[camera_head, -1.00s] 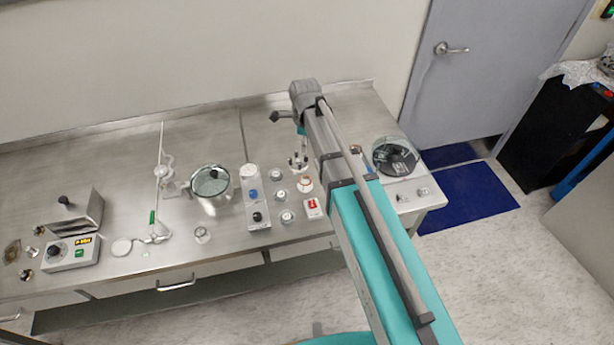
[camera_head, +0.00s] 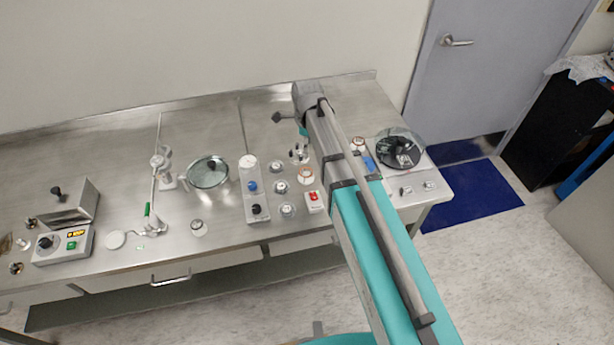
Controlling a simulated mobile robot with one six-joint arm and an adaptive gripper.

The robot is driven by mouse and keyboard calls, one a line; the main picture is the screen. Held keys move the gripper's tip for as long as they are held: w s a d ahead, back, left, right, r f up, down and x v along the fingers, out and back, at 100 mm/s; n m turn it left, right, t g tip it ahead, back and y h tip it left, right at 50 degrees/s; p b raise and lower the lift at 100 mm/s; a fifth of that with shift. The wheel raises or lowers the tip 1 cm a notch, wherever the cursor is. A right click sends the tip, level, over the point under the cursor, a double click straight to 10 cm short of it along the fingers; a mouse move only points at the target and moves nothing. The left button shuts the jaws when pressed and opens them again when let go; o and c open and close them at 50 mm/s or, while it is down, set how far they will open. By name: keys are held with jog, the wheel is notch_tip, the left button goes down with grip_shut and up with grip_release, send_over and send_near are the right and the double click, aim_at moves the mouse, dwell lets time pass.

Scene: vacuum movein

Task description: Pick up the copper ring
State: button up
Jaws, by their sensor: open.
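A copper-coloured ring (camera_head: 306,174) appears to sit around the top of a small round white piece on the steel bench, just left of my arm. It is small, and I cannot be sure that it is the task's ring. A second small round piece with a copper-coloured rim (camera_head: 358,143) stands right of my arm. My gripper (camera_head: 299,154) points down over the bench, behind the first piece in the picture. Its fingers are small and partly hidden by my wrist; it is open, and nothing shows between them.
A white block with knobs (camera_head: 255,205), several small jars and a red-switch box (camera_head: 314,202) crowd the bench left of my arm. A glass-lidded pot (camera_head: 208,172) is farther left. A round glass-covered dish (camera_head: 399,152) stands right. The bench's back strip is clear.

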jog(key=shift+f+b, duration=1.7)
jog(key=shift+f, duration=0.25)
jog(key=shift+f, duration=0.1)
jog(key=shift+s+f+b, duration=0.1)
jog(key=shift+f+b, duration=2.4)
jog(key=shift+b, duration=0.1)
jog(key=shift+f, duration=0.25)
jog(key=shift+c, duration=0.3)
grip_shut()
